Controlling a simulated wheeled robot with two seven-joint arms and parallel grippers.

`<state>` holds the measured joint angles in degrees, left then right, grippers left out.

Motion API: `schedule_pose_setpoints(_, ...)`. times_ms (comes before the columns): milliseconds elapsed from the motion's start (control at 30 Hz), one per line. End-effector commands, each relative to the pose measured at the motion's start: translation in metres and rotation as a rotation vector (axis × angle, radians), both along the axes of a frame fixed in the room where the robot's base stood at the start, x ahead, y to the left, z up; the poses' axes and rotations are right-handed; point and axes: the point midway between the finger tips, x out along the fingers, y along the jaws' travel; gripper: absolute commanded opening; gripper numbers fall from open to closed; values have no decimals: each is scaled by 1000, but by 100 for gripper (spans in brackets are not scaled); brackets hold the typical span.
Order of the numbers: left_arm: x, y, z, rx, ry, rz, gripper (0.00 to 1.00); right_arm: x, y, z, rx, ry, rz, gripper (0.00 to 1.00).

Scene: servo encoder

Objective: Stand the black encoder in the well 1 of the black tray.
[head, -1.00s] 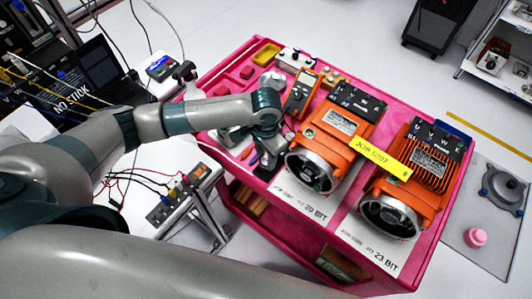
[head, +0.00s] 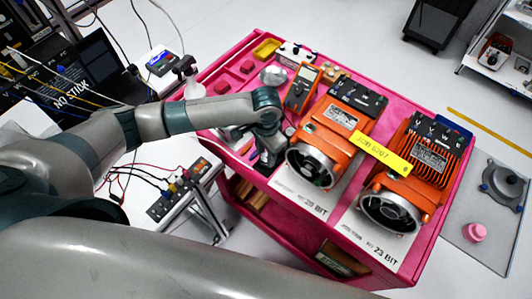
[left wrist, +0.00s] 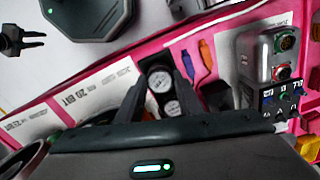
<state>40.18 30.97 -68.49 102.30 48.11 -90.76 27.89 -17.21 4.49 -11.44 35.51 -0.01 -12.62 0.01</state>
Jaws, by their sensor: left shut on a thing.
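My left gripper (head: 268,160) hangs over the front-left part of the pink cart, beside the left orange motor. In the left wrist view its two fingers (left wrist: 158,95) are shut on a dark piece with two pale round faces (left wrist: 160,80). I take this piece to be the black encoder, but the fingers and palm hide part of it. My right gripper is not in view.
Two orange motors (head: 328,135) (head: 410,175) stand on white labelled mats to the right. A grey box with round connectors (left wrist: 265,55) and orange and blue tools (left wrist: 206,52) lie near the gripper.

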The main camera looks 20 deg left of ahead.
Motion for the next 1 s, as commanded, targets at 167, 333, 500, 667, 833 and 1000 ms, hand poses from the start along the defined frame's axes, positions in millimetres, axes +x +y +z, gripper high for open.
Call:
schedule_pose_setpoints(167, -1, 0, 0, 0, 0, 0, 12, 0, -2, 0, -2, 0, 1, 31)
schedule_pose_setpoints(333, -1, 0, -1, 0, 0, 0, 12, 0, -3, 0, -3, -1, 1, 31)
schedule_pose_setpoints(500, -1, 0, -3, 1, 1, 0, 12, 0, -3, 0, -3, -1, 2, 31)
schedule_pose_setpoints(667, -1, 0, -8, 1, 1, 0, 12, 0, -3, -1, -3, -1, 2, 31)
schedule_pose_setpoints(833, -1, 0, -12, 1, 1, -1, 12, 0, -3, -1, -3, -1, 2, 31)
schedule_pose_setpoints(1000, -1, 0, -13, 0, 0, -1, 43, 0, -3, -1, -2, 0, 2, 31)
